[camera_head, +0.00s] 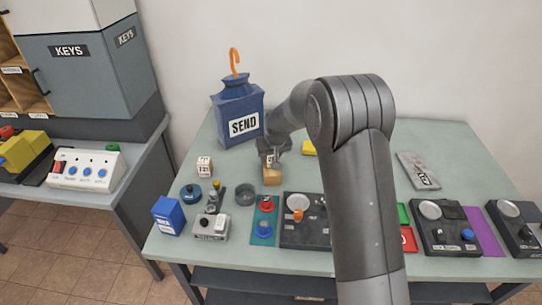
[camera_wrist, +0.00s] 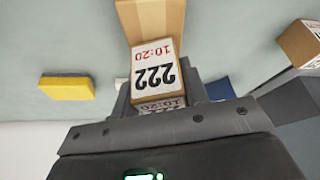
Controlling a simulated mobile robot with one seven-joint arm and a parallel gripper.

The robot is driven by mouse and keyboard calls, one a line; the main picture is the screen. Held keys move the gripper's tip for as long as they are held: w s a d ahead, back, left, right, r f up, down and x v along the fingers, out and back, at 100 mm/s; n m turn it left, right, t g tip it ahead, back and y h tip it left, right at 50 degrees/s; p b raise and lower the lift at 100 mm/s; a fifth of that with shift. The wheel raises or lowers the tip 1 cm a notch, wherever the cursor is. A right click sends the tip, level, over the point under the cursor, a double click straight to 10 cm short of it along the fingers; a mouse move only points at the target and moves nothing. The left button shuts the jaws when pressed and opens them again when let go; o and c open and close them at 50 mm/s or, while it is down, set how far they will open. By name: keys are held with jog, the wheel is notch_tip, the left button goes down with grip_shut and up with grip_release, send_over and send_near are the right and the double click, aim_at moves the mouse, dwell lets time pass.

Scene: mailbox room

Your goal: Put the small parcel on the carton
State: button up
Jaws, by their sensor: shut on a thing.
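My gripper (camera_head: 272,157) is over the middle left of the table, right at the brown carton (camera_head: 272,176). In the wrist view my gripper (camera_wrist: 158,90) is shut on the small parcel (camera_wrist: 153,62), a box with a white label reading 222 and 10:20. The carton (camera_wrist: 152,16) shows just beyond the parcel there. In the head view the gripper mostly hides the parcel. I cannot tell whether the parcel touches the carton.
Another small labelled box (camera_head: 204,168) stands to the left. The blue SEND container (camera_head: 238,115) stands behind. A yellow block (camera_head: 309,148) lies to the right. Stamps, a dark round cup (camera_head: 245,194) and control panels (camera_head: 305,220) fill the front.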

jog(key=o, duration=1)
jog(key=shift+f, duration=0.15)
jog(key=s+d+r+m, duration=0.1)
jog(key=s+d+r, duration=0.35)
jog(key=r, duration=0.45)
jog(key=s+d+r, duration=0.4)
jog(key=s+r, duration=0.2)
jog(key=r, duration=0.4)
jog(key=s+d+r+m+t+h, duration=0.1)
jog(key=s+d+r, duration=0.2)
jog(key=s, duration=0.2)
jog(key=s+d+r, duration=0.2)
jog(key=s+d, duration=0.1)
jog(key=s, duration=0.3)
jog(key=s+d+m, duration=0.1)
jog(key=s+d, duration=0.2)
jog(key=s, duration=0.6)
jog(key=s+d+m, duration=0.1)
jog(key=s+d, duration=0.3)
jog(key=s, duration=0.6)
jog(key=shift+s+d+f+m+h, duration=0.25)
jog(key=shift+s+f+m+h, duration=0.05)
jog(key=shift+f+h, duration=0.1)
